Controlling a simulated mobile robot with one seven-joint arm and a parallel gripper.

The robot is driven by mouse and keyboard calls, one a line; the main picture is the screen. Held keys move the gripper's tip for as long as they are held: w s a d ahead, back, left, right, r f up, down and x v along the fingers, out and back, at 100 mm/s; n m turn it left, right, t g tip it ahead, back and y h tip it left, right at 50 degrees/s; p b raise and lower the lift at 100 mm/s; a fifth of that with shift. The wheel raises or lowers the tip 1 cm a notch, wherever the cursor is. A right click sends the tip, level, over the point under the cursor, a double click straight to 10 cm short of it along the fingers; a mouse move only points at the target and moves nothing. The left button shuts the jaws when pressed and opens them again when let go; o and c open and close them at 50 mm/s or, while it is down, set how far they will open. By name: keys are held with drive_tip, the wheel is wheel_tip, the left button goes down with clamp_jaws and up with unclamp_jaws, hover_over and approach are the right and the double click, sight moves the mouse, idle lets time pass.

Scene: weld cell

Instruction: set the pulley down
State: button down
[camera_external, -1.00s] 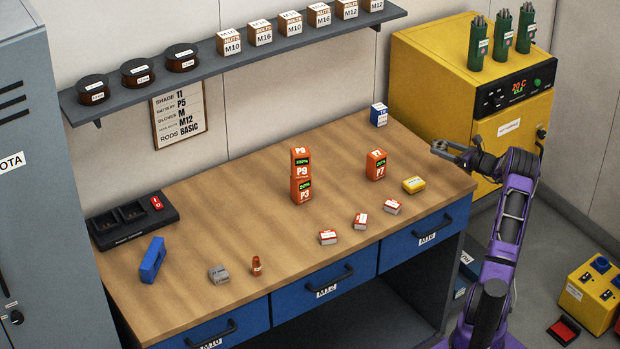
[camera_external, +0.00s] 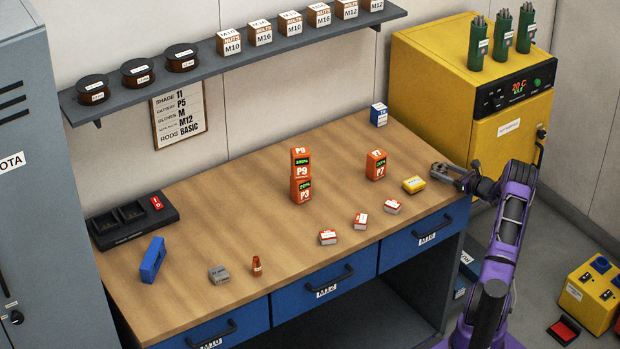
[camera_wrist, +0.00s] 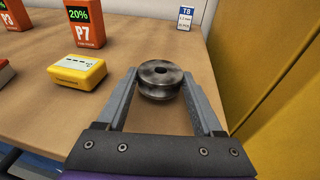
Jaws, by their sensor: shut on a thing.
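The pulley (camera_wrist: 160,80) is a dark grey metal wheel with a groove and a centre hole. In the wrist view it sits between the fingertips of my gripper (camera_wrist: 158,88), which is shut on it. In the external view my gripper (camera_external: 441,170) is at the right end of the workbench (camera_external: 230,170), low by the edge, with the pulley hard to make out there. The wrist view shows bench top around the pulley; I cannot tell whether the pulley touches it.
A yellow box (camera_external: 414,185) lies just left of my gripper. An orange P7 battery (camera_external: 376,165) and a blue-and-white T8 box (camera_external: 379,115) stand farther back. The yellow oven cabinet (camera_external: 430,75) is close on the right. Stacked orange batteries (camera_external: 301,176) stand mid-bench.

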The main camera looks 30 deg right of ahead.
drive_tip(key=shift+s+a+f+b, duration=0.1)
drive_tip(key=shift+f+b, duration=0.55)
drive_tip(key=shift+c, duration=1.5)
unclamp_jaws()
drive_tip(key=shift+f, duration=0.15)
drive_tip(key=shift+o, duration=1.3)
drive_tip(key=shift+s+f, duration=0.1)
drive_tip(key=shift+f, duration=0.05)
drive_tip(key=shift+r+p, duration=0.3)
drive_tip(key=r+v, duration=0.1)
drive_tip(key=v, duration=1)
drive_tip(key=shift+s+p, duration=0.3)
